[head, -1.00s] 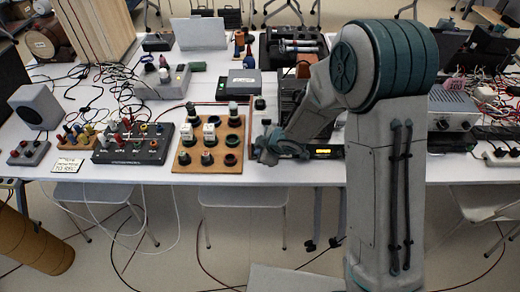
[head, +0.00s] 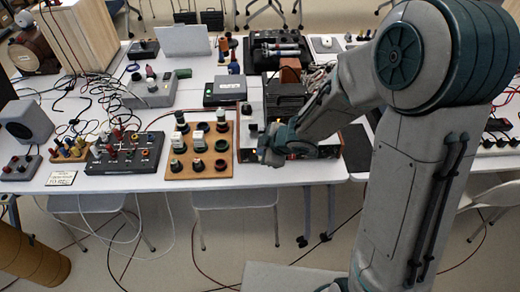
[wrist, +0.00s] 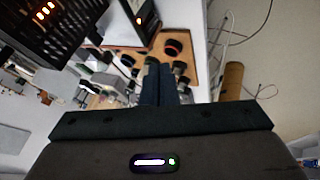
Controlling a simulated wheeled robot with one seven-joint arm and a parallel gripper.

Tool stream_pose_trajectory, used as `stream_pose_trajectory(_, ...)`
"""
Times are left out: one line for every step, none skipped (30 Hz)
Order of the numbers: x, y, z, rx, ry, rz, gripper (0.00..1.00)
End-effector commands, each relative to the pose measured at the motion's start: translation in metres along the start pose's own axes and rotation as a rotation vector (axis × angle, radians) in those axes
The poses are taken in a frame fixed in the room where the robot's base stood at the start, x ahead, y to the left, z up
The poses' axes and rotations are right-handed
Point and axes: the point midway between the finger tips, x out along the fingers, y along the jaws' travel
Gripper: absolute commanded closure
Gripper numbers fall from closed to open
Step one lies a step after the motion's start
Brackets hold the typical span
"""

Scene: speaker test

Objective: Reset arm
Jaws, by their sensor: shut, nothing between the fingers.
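My gripper (head: 268,150) is at the end of my grey and teal arm, near the front edge of the white table (head: 285,177) in the head view. It is just right of the wooden board (head: 172,172) with dark round holders and small knobs. In the wrist view my gripper (wrist: 160,68) shows two dark fingers together, with nothing between them. The wooden board also shows beyond the fingertips in the wrist view (wrist: 185,37). Whether the fingers touch anything is hard to tell.
A black box with coloured knobs (head: 125,160), a small grey speaker (head: 27,120) and cables lie to the left. A black device (head: 225,90) stands behind the board. A dark instrument (head: 285,97) is close behind my gripper. Open floor lies in front of the table.

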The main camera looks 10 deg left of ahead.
Motion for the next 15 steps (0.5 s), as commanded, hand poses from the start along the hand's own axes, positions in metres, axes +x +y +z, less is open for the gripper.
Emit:
stream_pose_trajectory(0.0002,-0.0001,0.0002,0.000,0.000,0.000,1.00)
stream_pose_trajectory(0.0003,-0.0001,0.0003,0.000,0.000,0.000,1.00)
stream_pose_trajectory(0.0003,0.0000,0.0004,0.000,0.000,0.000,1.00)
stream_pose_trajectory(0.0003,0.0000,0.0004,0.000,0.000,0.000,1.00)
stream_pose_trajectory(0.0003,0.0000,0.0004,0.000,0.000,0.000,1.00)
stream_pose_trajectory(0.0003,0.0001,0.0004,0.000,0.000,0.000,1.00)
stream_pose_trajectory(0.0003,0.0001,0.0004,0.000,0.000,0.000,1.00)
stream_pose_trajectory(0.0003,0.0001,0.0004,0.000,0.000,0.001,1.00)
stream_pose_trajectory(0.0003,0.0002,0.0004,0.000,0.000,0.001,1.00)
stream_pose_trajectory(0.0003,0.0002,0.0004,0.000,0.000,0.001,1.00)
stream_pose_trajectory(0.0003,0.0002,0.0004,0.000,0.000,0.001,1.00)
stream_pose_trajectory(0.0003,0.0002,0.0004,0.000,0.000,0.001,1.00)
stream_pose_trajectory(-0.0001,0.0006,0.0006,0.001,-0.001,0.002,1.00)
stream_pose_trajectory(-0.0010,0.0015,0.0013,0.004,-0.005,0.005,1.00)
stream_pose_trajectory(-0.0038,0.0041,0.0030,0.012,-0.014,0.015,1.00)
